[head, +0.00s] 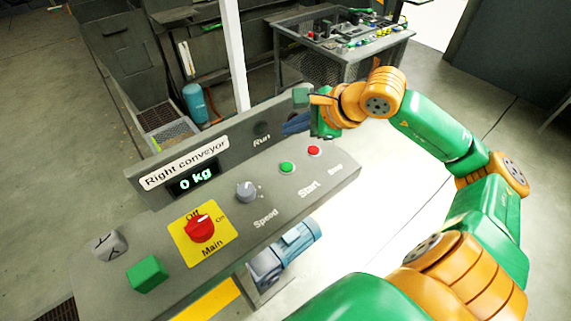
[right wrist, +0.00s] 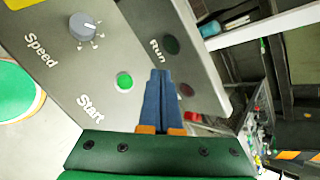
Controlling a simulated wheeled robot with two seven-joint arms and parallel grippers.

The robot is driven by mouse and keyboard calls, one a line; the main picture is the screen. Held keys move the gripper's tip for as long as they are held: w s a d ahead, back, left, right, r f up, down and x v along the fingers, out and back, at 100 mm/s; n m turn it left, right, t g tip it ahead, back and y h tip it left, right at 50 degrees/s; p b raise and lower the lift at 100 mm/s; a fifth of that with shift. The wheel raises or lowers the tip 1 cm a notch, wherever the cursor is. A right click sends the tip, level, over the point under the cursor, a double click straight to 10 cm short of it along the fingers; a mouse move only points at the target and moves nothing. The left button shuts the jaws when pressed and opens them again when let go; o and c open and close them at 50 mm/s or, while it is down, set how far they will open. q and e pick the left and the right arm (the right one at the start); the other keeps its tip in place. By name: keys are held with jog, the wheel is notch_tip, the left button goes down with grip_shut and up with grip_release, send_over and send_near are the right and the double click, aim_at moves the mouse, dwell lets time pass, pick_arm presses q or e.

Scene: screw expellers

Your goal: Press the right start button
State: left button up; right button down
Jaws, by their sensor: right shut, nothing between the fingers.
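The grey control panel (head: 262,212) is labelled "Right conveyor". Its green start button (head: 286,167) sits above the word "Start", between the speed knob (head: 246,191) and the red stop button (head: 313,150). My right gripper (head: 286,129) is shut and empty, its blue fingers by the panel's upright back part, above and behind the start button in the head view. In the right wrist view the start button (right wrist: 124,81) shows just left of the closed fingertips (right wrist: 160,73), apart from them; the stop button cannot be made out there. My left gripper is not in view.
The panel also carries a red main switch (head: 201,228) on a yellow plate, a display (head: 193,181) reading "0 kg", a green cube (head: 147,274) and a grey block (head: 109,245). A dark Run lamp (head: 262,129) is on the back part. A cluttered table (head: 350,60) stands behind.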

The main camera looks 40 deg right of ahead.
aim_at(291, 168)
notch_tip(291, 168, down, 9)
jog(key=b, duration=0.7)
jog(key=shift+s+r, duration=0.1)
dwell(1.6)
jog(key=shift+f+b, duration=0.4)
jog(key=shift+b, duration=0.5)
jog(key=shift+f+b, duration=0.5)
jog(key=shift+b, duration=0.15)
dwell(0.6)
jog(key=shift+r+p, duration=0.55)
jog(key=shift+r, duration=0.35)
